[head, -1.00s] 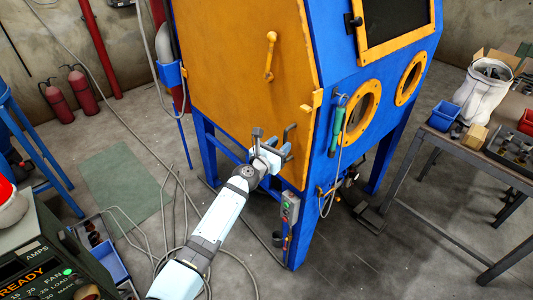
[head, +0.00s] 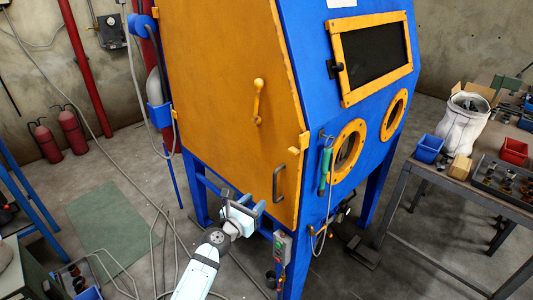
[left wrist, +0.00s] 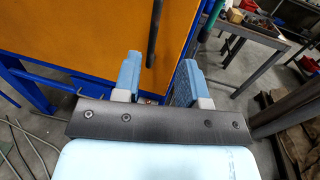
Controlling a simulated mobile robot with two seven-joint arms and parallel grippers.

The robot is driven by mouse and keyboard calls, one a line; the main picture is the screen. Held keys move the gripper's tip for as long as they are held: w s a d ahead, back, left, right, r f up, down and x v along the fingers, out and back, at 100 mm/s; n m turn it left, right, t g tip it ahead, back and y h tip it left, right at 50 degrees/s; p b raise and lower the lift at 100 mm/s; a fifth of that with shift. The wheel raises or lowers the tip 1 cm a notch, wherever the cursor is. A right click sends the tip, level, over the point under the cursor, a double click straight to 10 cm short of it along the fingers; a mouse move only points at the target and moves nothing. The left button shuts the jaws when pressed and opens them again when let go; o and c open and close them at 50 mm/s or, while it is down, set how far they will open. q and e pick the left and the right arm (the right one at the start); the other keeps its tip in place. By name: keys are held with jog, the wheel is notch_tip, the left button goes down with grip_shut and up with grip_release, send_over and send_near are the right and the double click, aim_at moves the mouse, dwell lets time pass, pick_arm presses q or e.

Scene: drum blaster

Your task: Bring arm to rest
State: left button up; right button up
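The blast cabinet has an orange side door (head: 220,100) in a blue frame, and the door looks closed. A dark door handle (head: 279,183) is near the door's lower right edge. My left gripper (head: 245,206) is just left of and below the handle. In the left wrist view the left gripper (left wrist: 157,72) has its two blue-grey fingers apart with nothing between them. There the handle (left wrist: 153,35) stands ahead of the fingers and appears clear of them. My right gripper is not in view.
A workbench (head: 455,192) with bins and a white sack (head: 465,122) stands at right. Loose hoses lie on the floor around my left arm. A control box (head: 282,246) is on the cabinet's front leg. Two red extinguishers (head: 72,130) stand by the back wall.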

pick_arm(q)
jog(key=s+a+f+m+g+y+p, duration=0.1)
jog(key=s+a+f+m, duration=0.2)
jog(key=s+m, duration=0.8)
jog(key=s+a+f+m+g+y+p, duration=0.1)
jog(key=s+f+m, duration=0.4)
jog(key=s+m, duration=0.6)
jog(key=s+a+f+m+g+y+p, duration=0.1)
jog(key=s+a+f+m+g+y, duration=0.1)
jog(key=s+a+m, duration=0.4)
jog(key=s+f+m+y, duration=0.1)
jog(key=s+f+m, duration=0.1)
jog(key=s+m, duration=0.3)
jog(key=shift+s+f+g, duration=0.25)
jog(key=shift+s+g, duration=0.15)
jog(key=shift+s, duration=0.85)
jog(key=shift+a, duration=0.1)
